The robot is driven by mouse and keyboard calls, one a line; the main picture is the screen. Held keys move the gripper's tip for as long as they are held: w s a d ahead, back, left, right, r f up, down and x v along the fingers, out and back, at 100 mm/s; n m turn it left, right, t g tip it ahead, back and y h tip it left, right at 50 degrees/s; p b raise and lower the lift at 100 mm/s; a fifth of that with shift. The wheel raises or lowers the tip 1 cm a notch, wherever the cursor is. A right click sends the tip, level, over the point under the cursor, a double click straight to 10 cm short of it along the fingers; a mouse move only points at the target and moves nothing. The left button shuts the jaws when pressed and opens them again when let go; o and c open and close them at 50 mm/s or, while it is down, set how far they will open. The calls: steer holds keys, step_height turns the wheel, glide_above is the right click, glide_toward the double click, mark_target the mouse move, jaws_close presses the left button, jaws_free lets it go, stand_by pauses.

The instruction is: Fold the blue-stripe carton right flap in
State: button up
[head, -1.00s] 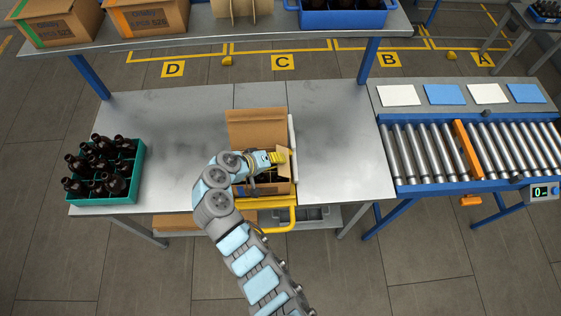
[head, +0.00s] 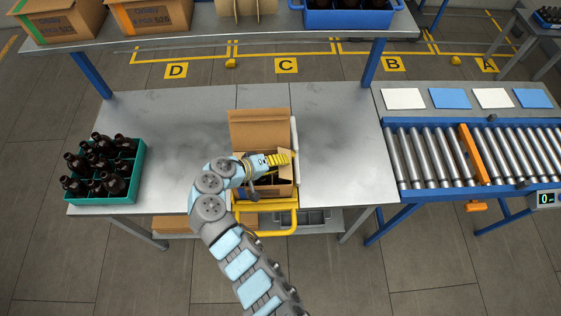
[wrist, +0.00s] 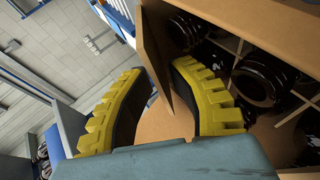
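My gripper (head: 278,160) is over the right part of the carton. In the wrist view its yellow fingers (wrist: 162,85) are apart. A brown upright carton panel (wrist: 168,45), perhaps the right flap, rises beyond the gap between them. The right finger is on the bottle side and the left finger on the outer side. Contact with the panel cannot be told. My gripper hides part of the carton's right side.
A teal crate of brown bottles (head: 141,160) stands at the bench's left. A yellow frame (head: 270,232) is at the front edge below the carton. The roller conveyor (head: 425,160) is on the right. Bare bench (head: 340,160) lies on both sides of the carton.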

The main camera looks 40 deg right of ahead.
steer(key=shift+o, duration=0.3)
steer(key=shift+a, duration=0.1)
steer(key=v, duration=1.1)
steer(key=shift+a+r, duration=0.25)
steer(key=shift+a, duration=0.05)
steer(key=shift+w, duration=0.1)
steer(key=shift+c, duration=0.4)
